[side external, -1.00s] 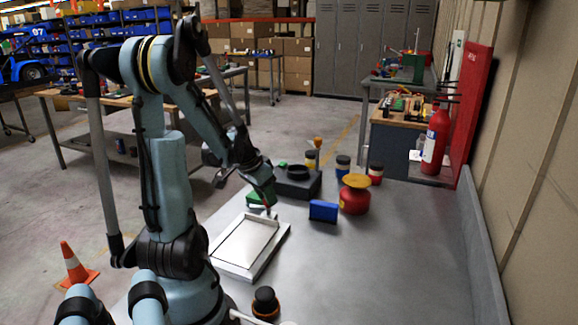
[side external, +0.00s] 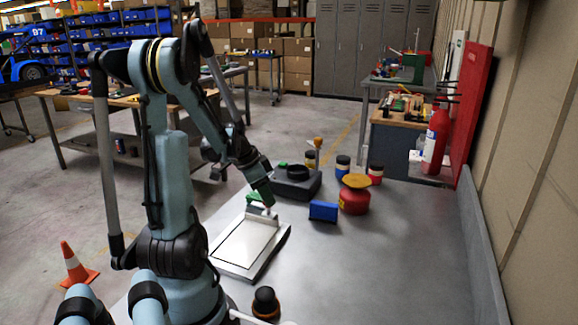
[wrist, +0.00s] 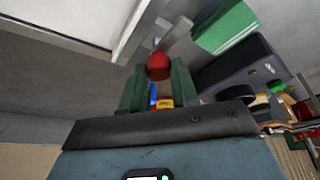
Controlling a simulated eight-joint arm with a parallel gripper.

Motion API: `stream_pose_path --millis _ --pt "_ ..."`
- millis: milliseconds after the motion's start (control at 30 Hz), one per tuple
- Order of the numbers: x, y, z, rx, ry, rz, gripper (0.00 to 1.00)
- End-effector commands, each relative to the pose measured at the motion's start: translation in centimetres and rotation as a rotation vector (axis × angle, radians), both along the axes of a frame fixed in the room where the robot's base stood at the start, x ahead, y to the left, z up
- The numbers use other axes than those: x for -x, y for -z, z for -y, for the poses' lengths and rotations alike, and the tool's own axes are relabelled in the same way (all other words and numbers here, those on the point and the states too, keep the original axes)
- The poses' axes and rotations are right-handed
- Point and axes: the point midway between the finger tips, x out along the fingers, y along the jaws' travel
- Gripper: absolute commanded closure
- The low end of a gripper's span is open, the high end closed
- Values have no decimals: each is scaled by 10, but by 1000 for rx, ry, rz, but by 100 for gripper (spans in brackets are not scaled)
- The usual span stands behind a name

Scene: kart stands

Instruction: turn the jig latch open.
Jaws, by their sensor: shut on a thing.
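The jig, a flat white tray-like plate with a raised rim (side external: 227,264), lies on the grey table in front of my arm. In the wrist view its white rim (wrist: 130,30) shows at the top left. The latch has a red ball knob (wrist: 159,66) by a grey metal bar (wrist: 182,38) at the jig's side. My gripper (wrist: 157,84), with green fingers, is shut on the knob, one finger each side. In the side view my gripper (side external: 268,204) is low at the jig's far corner and hides most of the latch.
A green block (side external: 253,197) and a dark block (side external: 298,187) with a black ring stand close behind my gripper. A blue box (side external: 323,211) and a red can with a yellow top (side external: 354,197) stand to the right.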

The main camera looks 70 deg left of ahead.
Motion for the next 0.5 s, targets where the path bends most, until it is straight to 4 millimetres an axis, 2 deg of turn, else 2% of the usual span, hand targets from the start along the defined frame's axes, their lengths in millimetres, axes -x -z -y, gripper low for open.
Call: stream_pose_path --millis 133,167,300,500 --pt "0 0 0 0 1 -2 100" --pt "0 0 0 0 0 -2 66" --pt "0 0 0 0 0 -1 46" --pt "0 0 0 0 -1 -1 46"
